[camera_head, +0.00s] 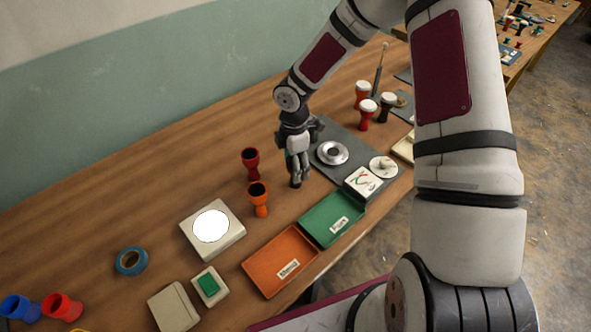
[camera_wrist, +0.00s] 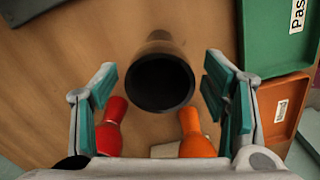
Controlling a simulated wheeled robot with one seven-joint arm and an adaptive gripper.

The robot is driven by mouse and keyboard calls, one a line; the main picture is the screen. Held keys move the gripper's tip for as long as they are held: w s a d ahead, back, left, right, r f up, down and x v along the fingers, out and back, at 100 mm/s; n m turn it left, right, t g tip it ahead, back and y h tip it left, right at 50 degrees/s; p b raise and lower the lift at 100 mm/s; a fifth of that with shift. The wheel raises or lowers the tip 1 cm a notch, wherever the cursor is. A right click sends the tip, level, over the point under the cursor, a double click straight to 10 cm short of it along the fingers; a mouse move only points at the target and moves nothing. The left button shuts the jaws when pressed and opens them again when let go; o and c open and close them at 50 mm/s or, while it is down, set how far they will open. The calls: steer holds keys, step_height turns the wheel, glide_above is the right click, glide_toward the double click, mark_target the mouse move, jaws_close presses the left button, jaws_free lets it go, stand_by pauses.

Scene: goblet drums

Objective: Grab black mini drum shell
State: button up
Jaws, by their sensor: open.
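The black mini drum shell (camera_wrist: 160,82) shows in the middle of the wrist view, its dark open mouth facing the camera. It lies between the two spread fingers of my gripper (camera_wrist: 164,92), with a gap on each side. In the head view, only a dark part of the shell (camera_head: 295,183) shows under my gripper (camera_head: 297,160), which hides the rest. My gripper is open and points down over the shell. I cannot tell how far the fingertips are above its rim.
A red shell (camera_head: 251,165) and an orange shell (camera_head: 259,200) stand close by on the left. A green tray (camera_head: 316,230) and an orange tray (camera_head: 262,264) lie toward the front edge. A grey mat with a silver round device (camera_head: 332,153) is at right. Bare wood lies behind.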

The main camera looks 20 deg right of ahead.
steer(key=c, duration=1.3)
steer(key=shift+r, duration=0.1)
